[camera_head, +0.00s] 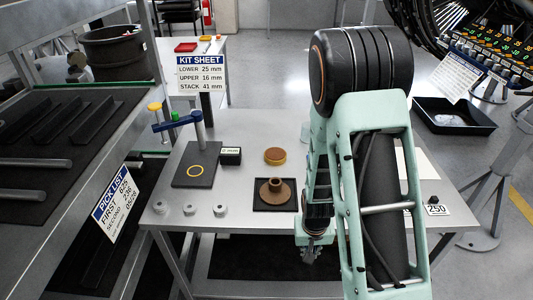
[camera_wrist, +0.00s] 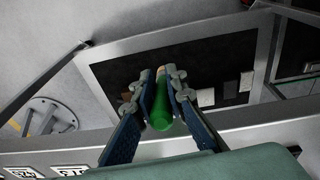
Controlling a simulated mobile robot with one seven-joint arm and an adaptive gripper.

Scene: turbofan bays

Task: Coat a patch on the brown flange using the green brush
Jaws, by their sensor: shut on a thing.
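The brown flange (camera_head: 276,191) stands upright on a black square pad (camera_head: 259,205) on the grey table, its raised hub up. My gripper (camera_wrist: 162,78) is shut on the green brush (camera_wrist: 160,108) in the wrist view. The green handle shows between the two blue-grey fingers; its bristles I cannot make out. In the head view my gripper (camera_head: 311,252) hangs low at the table's front edge, right of and nearer than the flange, and apart from it. The brush is not clearly visible there.
A round tan-topped tin (camera_head: 275,156) stands behind the flange. A dark plate with a yellow ring (camera_head: 195,171) and a post (camera_head: 199,127) are to the left. Several small metal pieces (camera_head: 190,209) line the front left. A black tray (camera_head: 453,116) is at the right.

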